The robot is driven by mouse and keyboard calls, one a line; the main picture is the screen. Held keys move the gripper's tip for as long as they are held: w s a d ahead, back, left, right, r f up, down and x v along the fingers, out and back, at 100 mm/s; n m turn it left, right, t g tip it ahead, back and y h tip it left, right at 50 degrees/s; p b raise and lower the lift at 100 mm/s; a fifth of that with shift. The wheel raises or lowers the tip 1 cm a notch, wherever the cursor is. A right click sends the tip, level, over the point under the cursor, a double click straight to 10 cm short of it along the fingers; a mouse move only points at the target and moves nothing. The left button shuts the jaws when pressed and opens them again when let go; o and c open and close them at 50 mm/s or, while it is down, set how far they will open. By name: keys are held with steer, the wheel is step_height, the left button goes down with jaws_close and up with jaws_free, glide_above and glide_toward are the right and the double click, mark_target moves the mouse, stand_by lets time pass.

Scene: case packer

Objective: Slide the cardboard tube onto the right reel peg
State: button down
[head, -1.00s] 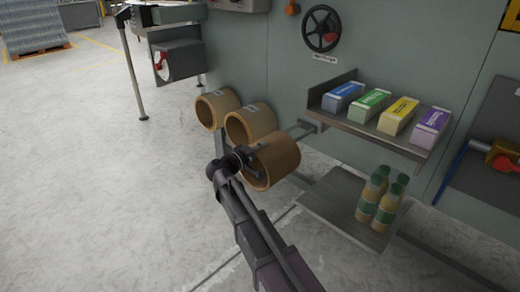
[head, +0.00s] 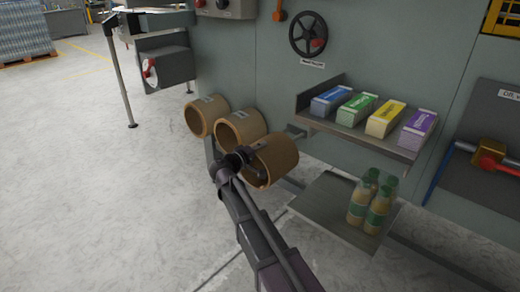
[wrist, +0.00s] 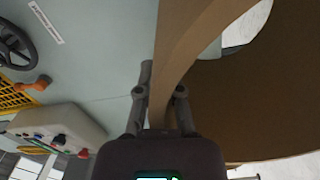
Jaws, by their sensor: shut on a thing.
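My gripper (head: 259,165) is shut on the near wall of a brown cardboard tube (head: 284,160). In the wrist view the wall of this tube (wrist: 190,50) runs between the two fingers (wrist: 163,92), and its curved side fills the right of the picture. The tube is held off the floor with its open end towards the head camera. The right reel peg (head: 297,132), a grey bar from the machine front, shows just behind the tube's upper right edge. The tube hides the rest of the peg, so I cannot tell whether its end is inside the bore.
Two similar tubes, a left one (head: 199,121) and a middle one (head: 238,130), sit close on the left. A shelf (head: 365,139) with several coloured cartons is at the right, above a lower plate (head: 325,205) with bottles (head: 372,203).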

mark_target(278, 137)
steer(key=shift+x, duration=4.3)
steer(key=shift+w, duration=0.25)
steer(key=shift+f+b, duration=0.3)
steer(key=c, duration=0.7)
jaws_free()
steer(key=shift+s, duration=0.1)
steer(key=v, duration=1.2)
